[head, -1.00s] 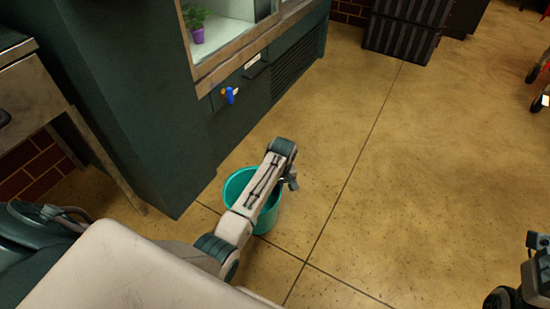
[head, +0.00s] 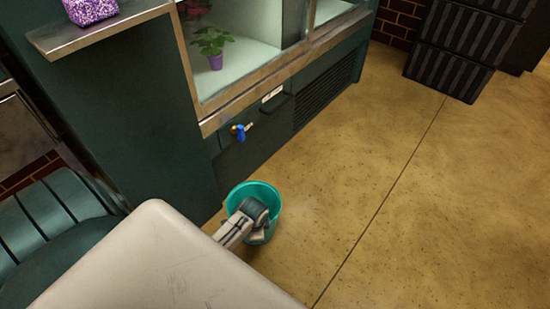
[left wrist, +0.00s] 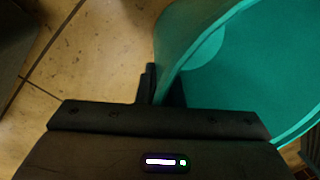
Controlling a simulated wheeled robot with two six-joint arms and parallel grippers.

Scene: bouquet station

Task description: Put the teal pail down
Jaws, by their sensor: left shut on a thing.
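The teal pail (head: 272,194) is upright and open at the top, low over or on the floor, in front of the dark green cabinet. I cannot tell whether its base touches the floor. My left gripper (head: 260,232) is at the pail's near side and hides part of it. In the left wrist view my left gripper (left wrist: 163,88) is shut on the wall of the pail (left wrist: 245,65), whose inside looks empty where it shows. My right gripper is not in view.
A blue-handled tap (head: 239,131) sticks out of the cabinet front (head: 250,155) behind the pail. A potted plant (head: 213,50) stands in the display case above. Dark ribbed crates (head: 462,48) stand at the back right. The tiled floor (head: 410,200) to the right is clear.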

